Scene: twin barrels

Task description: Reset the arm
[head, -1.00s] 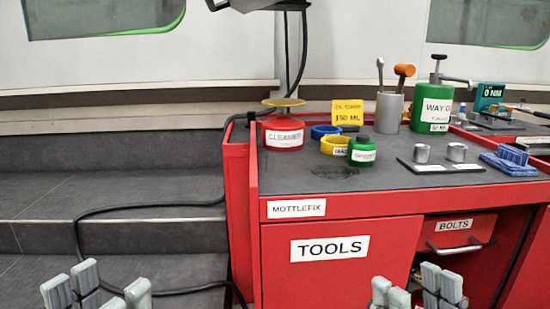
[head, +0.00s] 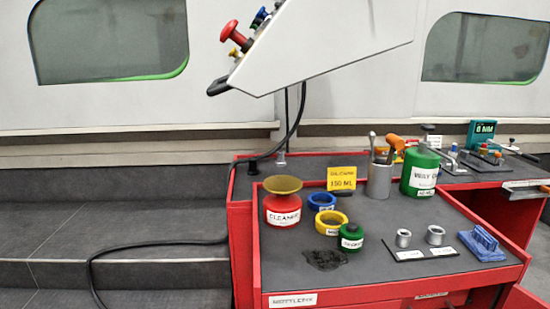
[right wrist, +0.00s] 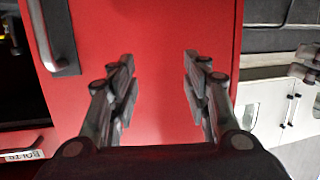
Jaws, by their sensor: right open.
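My right gripper (right wrist: 156,80) shows in the right wrist view. Its two fingers are spread wide with nothing between them. It faces the red front of the tool cart, which fills the middle of that view. Neither gripper is in the head view now. The red tool cart (head: 345,297) stands at the lower right of the head view, with a dark grey top.
A control panel (head: 330,45) overhangs behind. A black cable (head: 150,250) crosses the steps at left.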

